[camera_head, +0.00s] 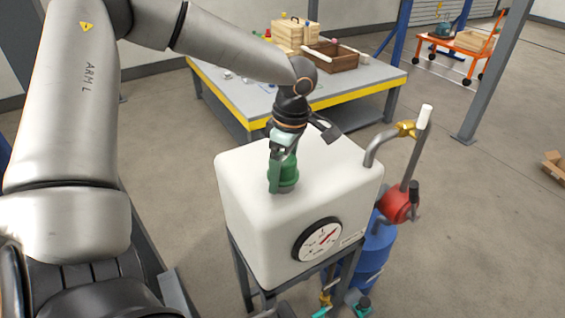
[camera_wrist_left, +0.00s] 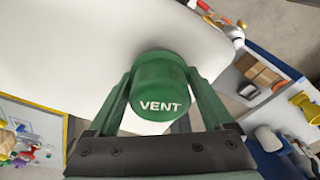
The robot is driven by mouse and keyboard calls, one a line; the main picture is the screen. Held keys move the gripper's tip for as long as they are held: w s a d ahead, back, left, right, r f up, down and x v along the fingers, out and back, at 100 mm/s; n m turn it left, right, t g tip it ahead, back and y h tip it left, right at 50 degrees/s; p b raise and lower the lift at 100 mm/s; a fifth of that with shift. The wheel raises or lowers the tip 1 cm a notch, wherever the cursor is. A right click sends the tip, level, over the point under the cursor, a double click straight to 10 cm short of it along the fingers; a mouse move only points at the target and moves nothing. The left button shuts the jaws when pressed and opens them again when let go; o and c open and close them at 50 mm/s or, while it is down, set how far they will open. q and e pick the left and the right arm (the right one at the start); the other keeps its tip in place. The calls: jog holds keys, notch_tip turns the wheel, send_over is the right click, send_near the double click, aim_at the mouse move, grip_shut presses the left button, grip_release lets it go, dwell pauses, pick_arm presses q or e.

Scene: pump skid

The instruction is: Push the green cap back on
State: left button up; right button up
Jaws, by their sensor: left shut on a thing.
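The green cap (camera_head: 289,176) is at the top of the white tank (camera_head: 243,186) in the head view. In the left wrist view the cap (camera_wrist_left: 160,92) faces me with the word VENT on it. My left gripper (camera_head: 279,180) points down over the tank and is shut on the cap, one green finger on each side of it. The cap's lower edge meets the tank top in the picture; whether it is seated or just above the opening I cannot tell. The opening itself is hidden. My right gripper is not in view.
A round gauge (camera_head: 318,240) sits on the tank's front. A bent pipe with a brass fitting (camera_head: 405,129) and a red pump (camera_head: 398,204) stand right of the tank. A yellow-edged table (camera_head: 350,98) with boxes stands behind. The rest of the tank top is clear.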

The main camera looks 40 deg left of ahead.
pick_arm(q)
jog(key=shift+f, duration=0.15)
jog(key=o, duration=1.5)
jog(key=r, duration=0.4)
jog(key=d+r, duration=0.1)
jog(key=r, duration=0.7)
jog(key=shift+w+d+r, duration=0.2)
jog(key=shift+w+r, duration=0.05)
jog(key=shift+f, duration=0.1)
